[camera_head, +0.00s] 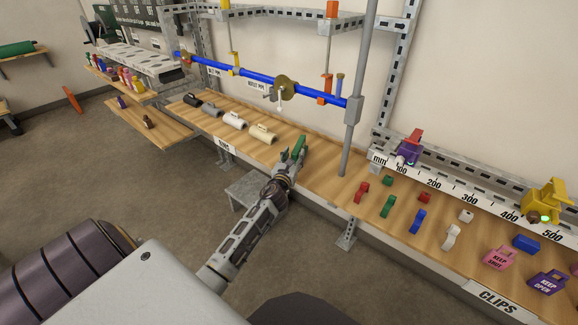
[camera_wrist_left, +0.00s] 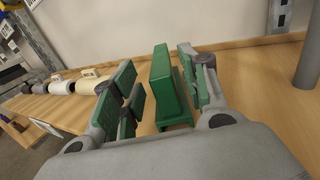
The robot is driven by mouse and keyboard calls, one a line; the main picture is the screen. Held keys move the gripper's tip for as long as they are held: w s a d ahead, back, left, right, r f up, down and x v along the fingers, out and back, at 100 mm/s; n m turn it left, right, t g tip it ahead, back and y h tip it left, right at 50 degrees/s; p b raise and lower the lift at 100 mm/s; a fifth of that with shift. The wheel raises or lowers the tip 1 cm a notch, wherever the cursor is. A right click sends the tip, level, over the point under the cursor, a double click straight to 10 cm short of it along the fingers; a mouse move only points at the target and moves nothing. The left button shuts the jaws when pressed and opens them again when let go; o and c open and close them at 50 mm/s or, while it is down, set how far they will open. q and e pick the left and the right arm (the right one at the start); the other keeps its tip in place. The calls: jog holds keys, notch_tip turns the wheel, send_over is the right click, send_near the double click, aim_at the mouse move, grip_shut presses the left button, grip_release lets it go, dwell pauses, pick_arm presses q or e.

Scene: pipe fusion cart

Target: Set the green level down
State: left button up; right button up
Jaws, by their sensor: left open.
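In the left wrist view the level (camera_wrist_left: 161,82) stands between the open fingers of my left gripper (camera_wrist_left: 157,95), with gaps visible on both sides. The finger pads are green too. The level's foot seems to rest on the bench, partly hidden by the gripper body. My right gripper is not in view.
A blue pipe (camera_head: 315,94) runs above the bench. Red clips (camera_head: 361,192) and other clips lie farther right. Bare bench (camera_head: 325,172) shows right of the gripper.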

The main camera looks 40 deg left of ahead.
pick_arm(q)
jog(key=shift+v, duration=2.95)
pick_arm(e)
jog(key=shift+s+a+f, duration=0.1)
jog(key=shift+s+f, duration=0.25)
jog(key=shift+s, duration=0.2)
